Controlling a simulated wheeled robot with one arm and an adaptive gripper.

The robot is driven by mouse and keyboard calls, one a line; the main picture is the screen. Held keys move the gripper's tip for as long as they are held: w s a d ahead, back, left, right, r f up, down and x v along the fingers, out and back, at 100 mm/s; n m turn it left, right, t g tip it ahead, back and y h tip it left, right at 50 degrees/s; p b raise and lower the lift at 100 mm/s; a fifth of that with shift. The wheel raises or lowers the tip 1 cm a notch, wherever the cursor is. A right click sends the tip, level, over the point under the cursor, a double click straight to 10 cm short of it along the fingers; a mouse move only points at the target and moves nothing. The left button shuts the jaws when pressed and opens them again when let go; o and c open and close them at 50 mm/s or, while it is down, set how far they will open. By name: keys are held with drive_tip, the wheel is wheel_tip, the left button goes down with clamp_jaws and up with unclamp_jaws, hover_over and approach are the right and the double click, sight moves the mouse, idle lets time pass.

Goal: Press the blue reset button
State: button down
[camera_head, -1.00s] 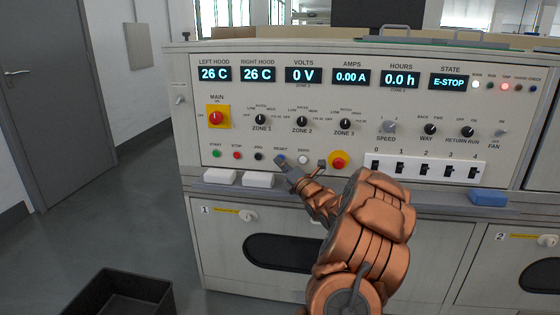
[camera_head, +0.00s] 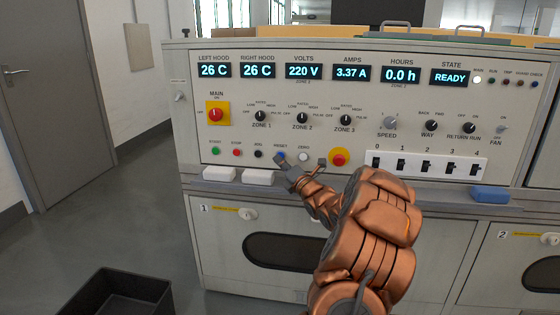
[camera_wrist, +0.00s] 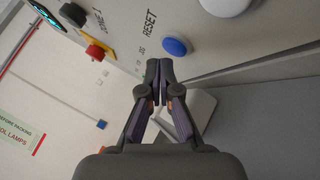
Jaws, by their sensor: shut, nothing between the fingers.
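The blue reset button (camera_head: 281,155) is on the lower row of the control panel (camera_head: 420,120), under its RESET label. It is partly covered by my gripper (camera_head: 285,163) in the head view. In the wrist view the round blue button (camera_wrist: 177,46) shows whole, just beyond and to the right of my fingertips (camera_wrist: 159,68). My gripper is shut and empty, its fingertips close to the panel. A small gap shows between tips and button in the wrist view. The STATE display (camera_head: 450,78) reads READY.
A white ZERO button (camera_head: 303,157) and a red stop knob on yellow (camera_head: 339,157) are right of the reset button. Two white blocks (camera_head: 257,177) and a blue block (camera_head: 489,195) lie on the ledge. A black bin (camera_head: 120,290) stands on the floor.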

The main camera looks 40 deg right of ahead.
drive_tip(key=shift+s+a, duration=0.1)
drive_tip(key=shift+a, duration=0.05)
idle(0.3)
drive_tip(key=a+b, duration=0.1)
drive_tip(key=s+b, duration=0.1)
drive_tip(key=b, duration=0.1)
drive_tip(key=shift+s+a+f, duration=0.1)
drive_tip(key=shift+a+f, duration=0.05)
drive_tip(key=shift+a, duration=0.2)
drive_tip(key=s+a+b, duration=0.1)
drive_tip(key=a+b, duration=0.1)
drive_tip(key=b, duration=0.1)
drive_tip(key=shift+s+a, duration=0.15)
drive_tip(key=shift+s, duration=0.2)
drive_tip(key=shift+r, duration=0.25)
